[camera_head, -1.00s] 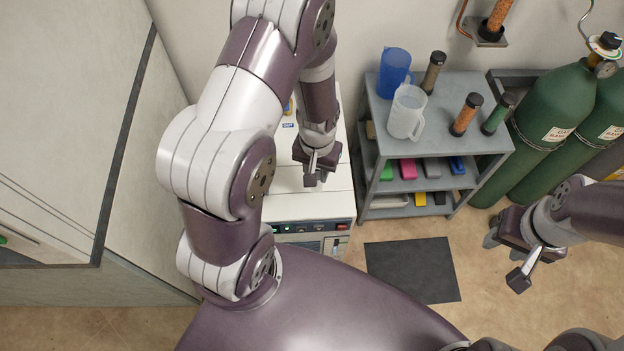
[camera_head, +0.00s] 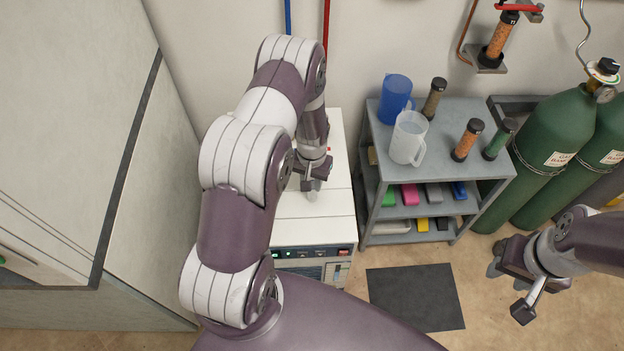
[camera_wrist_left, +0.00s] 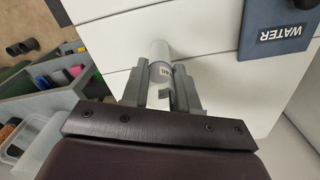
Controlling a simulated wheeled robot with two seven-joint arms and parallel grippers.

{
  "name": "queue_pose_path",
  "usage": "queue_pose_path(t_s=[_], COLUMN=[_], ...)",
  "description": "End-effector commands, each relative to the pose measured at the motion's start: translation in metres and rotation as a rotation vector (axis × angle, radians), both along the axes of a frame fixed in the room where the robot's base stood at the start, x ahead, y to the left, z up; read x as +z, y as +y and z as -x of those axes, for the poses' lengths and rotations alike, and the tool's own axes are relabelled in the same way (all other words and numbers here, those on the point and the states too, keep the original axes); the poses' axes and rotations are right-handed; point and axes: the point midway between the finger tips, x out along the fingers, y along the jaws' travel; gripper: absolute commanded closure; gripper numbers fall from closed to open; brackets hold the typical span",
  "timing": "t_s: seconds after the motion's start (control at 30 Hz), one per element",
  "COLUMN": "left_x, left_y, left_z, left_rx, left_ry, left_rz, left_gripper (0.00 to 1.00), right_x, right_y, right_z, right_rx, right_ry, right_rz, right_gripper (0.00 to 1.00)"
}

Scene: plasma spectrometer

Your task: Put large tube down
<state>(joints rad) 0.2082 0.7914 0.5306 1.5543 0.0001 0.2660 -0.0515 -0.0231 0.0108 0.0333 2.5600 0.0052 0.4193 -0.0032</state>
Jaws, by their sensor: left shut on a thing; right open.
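A pale cylindrical tube (camera_wrist_left: 160,58) with a small printed label stands out between my left gripper's fingers (camera_wrist_left: 162,88) in the left wrist view. The left gripper is shut on it. In the head view my left gripper (camera_head: 312,178) hangs over the top of the white machine (camera_head: 310,232), and the tube is hard to make out there. I cannot tell whether the tube touches the machine top. My right gripper (camera_head: 519,297) is open and empty, above the floor at the right.
A grey cart (camera_head: 455,190) stands right of the machine, holding a blue pitcher (camera_head: 396,97), a clear pitcher (camera_head: 407,139) and capped columns (camera_head: 467,141). Green gas cylinders (camera_head: 553,135) stand beyond it. A blue WATER label (camera_wrist_left: 287,35) shows in the left wrist view. A dark mat (camera_head: 415,297) lies on the floor.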

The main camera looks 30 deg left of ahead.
Motion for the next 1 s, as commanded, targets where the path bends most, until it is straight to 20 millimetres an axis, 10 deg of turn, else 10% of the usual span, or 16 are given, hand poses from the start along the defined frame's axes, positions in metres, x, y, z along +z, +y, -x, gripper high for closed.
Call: queue_pose_path(t_s=[0.37, 0.4, 0.47, 1.0], left_x=[-0.007, -0.006, -0.006, 0.032], left_y=[0.0, 0.0, 0.0, 0.0], left_z=[-0.001, -0.001, -0.001, -0.002], left_rx=[0.0, 0.0, 0.0, 0.0], left_ry=[-0.002, -0.002, -0.002, -0.007], left_rz=[0.0, 0.0, 0.0, -0.001], left_gripper=[1.0, 0.65, 0.46, 0.46], right_x=[-0.003, -0.003, -0.002, -0.001], right_y=[0.0, 0.0, 0.0, 0.0], right_z=[0.0, 0.0, 0.0, 0.0], right_rx=[0.0, 0.0, 0.0, 0.0], right_ry=[0.0, 0.0, 0.0, 0.0], right_rz=[0.0, 0.0, 0.0, 0.0], right_gripper=[0.57, 0.57, 0.57, 0.57])
